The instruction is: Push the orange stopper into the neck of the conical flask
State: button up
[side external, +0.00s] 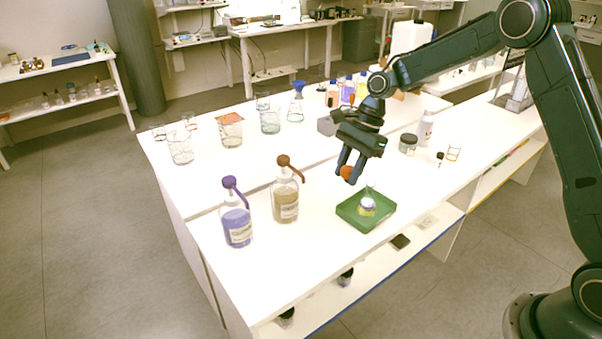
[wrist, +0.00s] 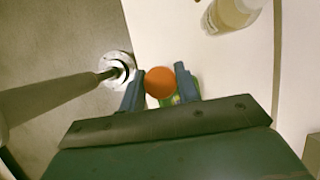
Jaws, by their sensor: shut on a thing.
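The orange stopper (side external: 347,172) is between the fingertips of my gripper (side external: 350,166), which is shut on it. It also shows as an orange disc in the wrist view (wrist: 160,83), between the two blue fingers. The conical flask (side external: 367,204) stands on a green tray (side external: 349,219) near the front edge of the table, with some pale purple content. The stopper is above the flask and a little to its left in the side view, apart from the neck. In the wrist view the flask is hidden behind the stopper and gripper.
A purple-topped bottle (side external: 237,222) and a brown-topped bottle (side external: 285,200) stand left of the tray. Several glass beakers and coloured bottles stand farther back. A dark-lidded jar (side external: 408,144) and a white bottle (side external: 426,127) are to the right. The table around the tray is clear.

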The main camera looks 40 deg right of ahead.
send_over(368, 186)
jog(key=d, duration=0.1)
notch_tip(368, 186, down, 3)
jog(key=shift+w+d, duration=0.1)
jog(key=shift+d, duration=0.1)
jog(key=shift+f, duration=0.25)
jog(key=shift+f, duration=1.25)
jog(key=shift+f, duration=1.45)
dwell(0.6)
jog(key=o, duration=0.9)
jog(key=shift+r, duration=0.15)
